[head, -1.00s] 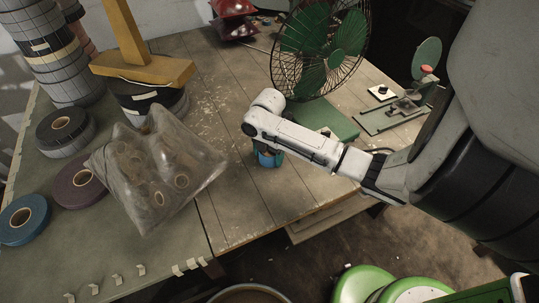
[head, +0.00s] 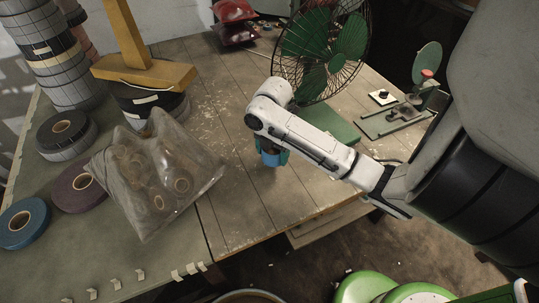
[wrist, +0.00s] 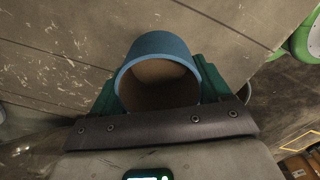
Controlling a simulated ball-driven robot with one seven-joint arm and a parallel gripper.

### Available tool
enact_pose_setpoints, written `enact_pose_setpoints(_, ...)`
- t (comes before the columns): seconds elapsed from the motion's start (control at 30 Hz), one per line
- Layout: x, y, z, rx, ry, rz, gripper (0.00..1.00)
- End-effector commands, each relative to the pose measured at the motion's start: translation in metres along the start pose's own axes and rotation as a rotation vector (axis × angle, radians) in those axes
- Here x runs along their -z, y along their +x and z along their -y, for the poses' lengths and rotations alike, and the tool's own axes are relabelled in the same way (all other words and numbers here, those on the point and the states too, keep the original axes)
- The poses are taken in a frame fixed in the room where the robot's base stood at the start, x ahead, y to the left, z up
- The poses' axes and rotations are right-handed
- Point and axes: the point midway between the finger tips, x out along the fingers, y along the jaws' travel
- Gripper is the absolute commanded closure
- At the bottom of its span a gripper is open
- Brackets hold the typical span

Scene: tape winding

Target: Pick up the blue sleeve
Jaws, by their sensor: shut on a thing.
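The blue sleeve (wrist: 160,42) is a short, open tube with a brown inside. In the wrist view it sits between the two green fingers of my gripper (wrist: 160,82), which is shut on its sides. In the head view the sleeve (head: 268,158) shows as a small blue piece below the end of my white arm, over the wooden table (head: 225,205). My arm hides most of my gripper (head: 272,153) there. I cannot tell how far the sleeve's lower end is above the table top.
A clear bag of rolls (head: 150,185) lies left of the sleeve. A green fan (head: 322,50) and a small metal fixture (head: 400,115) stand behind and right. The table's front edge is close.

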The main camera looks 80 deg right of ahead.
Motion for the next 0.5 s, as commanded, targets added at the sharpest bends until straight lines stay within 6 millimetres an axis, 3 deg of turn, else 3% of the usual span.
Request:
enact_pose_setpoints(0.13, 0.016, -0.028, 0.023, -0.004, 0.001, 0.001, 0.51)
enact_pose_setpoints(0.5, 0.056, -0.057, 0.076, 0.000, -0.001, 0.004, 0.51)
